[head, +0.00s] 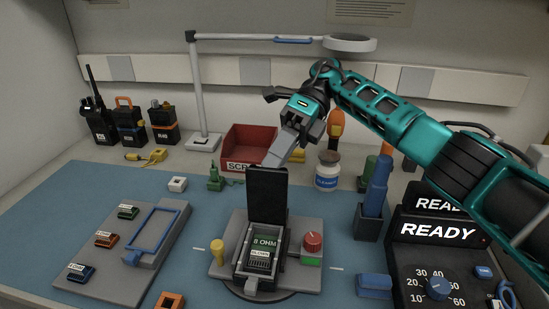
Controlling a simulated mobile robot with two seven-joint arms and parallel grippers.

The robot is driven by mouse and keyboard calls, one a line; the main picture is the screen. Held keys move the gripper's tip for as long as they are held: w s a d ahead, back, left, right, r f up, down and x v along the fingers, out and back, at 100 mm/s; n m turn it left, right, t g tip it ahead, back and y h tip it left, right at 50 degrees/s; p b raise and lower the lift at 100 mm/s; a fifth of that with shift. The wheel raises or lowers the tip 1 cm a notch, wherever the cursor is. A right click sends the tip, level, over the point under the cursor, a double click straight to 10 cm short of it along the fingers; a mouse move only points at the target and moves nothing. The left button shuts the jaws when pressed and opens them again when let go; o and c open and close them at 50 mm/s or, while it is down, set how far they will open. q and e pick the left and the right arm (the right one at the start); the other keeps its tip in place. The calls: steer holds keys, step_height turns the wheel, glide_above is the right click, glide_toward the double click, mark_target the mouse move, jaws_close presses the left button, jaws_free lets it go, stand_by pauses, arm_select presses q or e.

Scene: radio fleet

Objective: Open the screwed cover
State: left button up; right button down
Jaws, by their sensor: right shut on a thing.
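The black cover (267,193) stands upright at the back of a grey fixture (228,256) on the blue mat. In front of it, the open housing shows a green part (262,252) marked 8 OHM. My right gripper (279,156) comes down from above right, and its grey fingers are shut on the cover's top edge. The exact contact is partly hidden behind the cover. A yellow knob (217,250) and a red knob (313,242) stand on either side of the housing. My left gripper is out of view.
A grey tray (170,222) with several small coloured modules lies at left. A red scrap bin (250,147) and a white jar (327,176) stand behind. A blue-handled tool (378,187) in its holder and a READY panel (437,231) stand at right. The mat's back left is mostly clear.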

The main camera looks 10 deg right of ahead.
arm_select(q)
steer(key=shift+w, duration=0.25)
arm_select(e)
steer(key=shift+s+d+f, duration=0.1)
steer(key=shift+s+f, duration=0.05)
steer(key=shift+f, duration=0.45)
steer(key=shift+s+d+f, duration=0.1)
steer(key=shift+f, duration=0.45)
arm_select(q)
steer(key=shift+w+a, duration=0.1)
arm_select(e)
steer(key=c, duration=1.2)
jaws_free()
steer(key=shift+c, duration=0.2)
arm_select(q)
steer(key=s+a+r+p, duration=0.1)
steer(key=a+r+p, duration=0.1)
steer(key=p, duration=0.3)
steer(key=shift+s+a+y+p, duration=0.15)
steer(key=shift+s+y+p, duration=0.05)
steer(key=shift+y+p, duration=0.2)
arm_select(e)
step_height(320, 180, up, 21)
steer(key=shift+a, duration=0.25)
steer(key=shift+w, duration=0.1)
